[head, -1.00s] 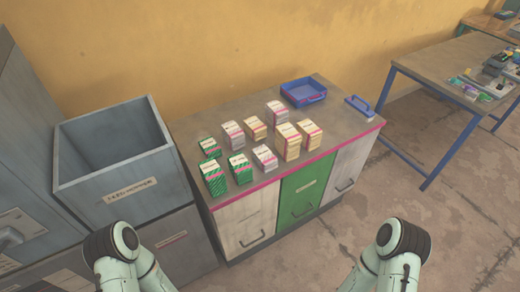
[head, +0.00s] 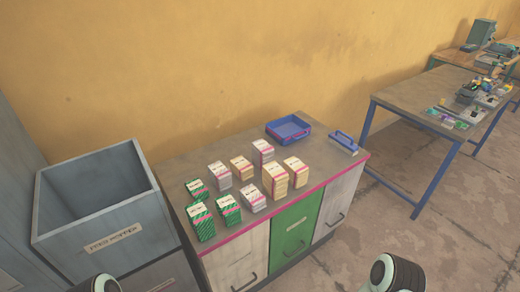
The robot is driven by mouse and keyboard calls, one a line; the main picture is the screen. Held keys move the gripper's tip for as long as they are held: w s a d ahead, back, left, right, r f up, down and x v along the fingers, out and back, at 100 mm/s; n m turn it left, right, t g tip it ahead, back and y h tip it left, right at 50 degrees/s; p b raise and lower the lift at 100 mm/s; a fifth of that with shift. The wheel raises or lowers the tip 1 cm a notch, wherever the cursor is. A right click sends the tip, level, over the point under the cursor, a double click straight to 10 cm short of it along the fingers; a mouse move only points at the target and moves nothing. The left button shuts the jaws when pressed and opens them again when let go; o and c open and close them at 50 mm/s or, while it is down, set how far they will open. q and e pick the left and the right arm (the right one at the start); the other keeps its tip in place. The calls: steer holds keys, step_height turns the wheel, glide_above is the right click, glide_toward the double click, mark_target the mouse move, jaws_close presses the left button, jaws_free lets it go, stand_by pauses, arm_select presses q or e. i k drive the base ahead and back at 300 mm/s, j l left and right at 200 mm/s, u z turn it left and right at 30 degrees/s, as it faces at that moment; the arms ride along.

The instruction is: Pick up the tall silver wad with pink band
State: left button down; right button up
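Three silver-grey wads with pink bands stand on the cabinet top in the head view. One is at the back (head: 263,152), one at the left middle (head: 219,175) and one at the front (head: 253,200). They look close in height, and I cannot tell clearly which is the tallest. None of them is held. Neither of my grippers is in view; only rounded parts of my arms show at the bottom edge, well apart from the wads.
Green wads (head: 201,221) and cream wads (head: 275,180) stand close around the silver ones. A blue tray (head: 288,138) and a blue-handled item (head: 344,142) lie behind right. A grey open bin (head: 115,238) stands left. A blue-legged table (head: 400,100) is at right.

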mark_target(262, 154)
steer(key=l+u, duration=0.15)
steer(key=u, duration=0.25)
steer(key=l+u, duration=0.15)
steer(key=u, duration=0.25)
steer(key=l+u, duration=0.15)
steer(key=u, duration=0.25)
steer(key=l+u, duration=0.2)
steer(key=u, duration=0.2)
steer(key=k+l+u, duration=0.2)
steer(key=l, duration=0.15)
steer(key=l+u, duration=0.2)
steer(key=l, duration=0.15)
steer(key=k+l+u, duration=0.2)
steer(key=i+l, duration=0.05)
steer(key=l, duration=0.05)
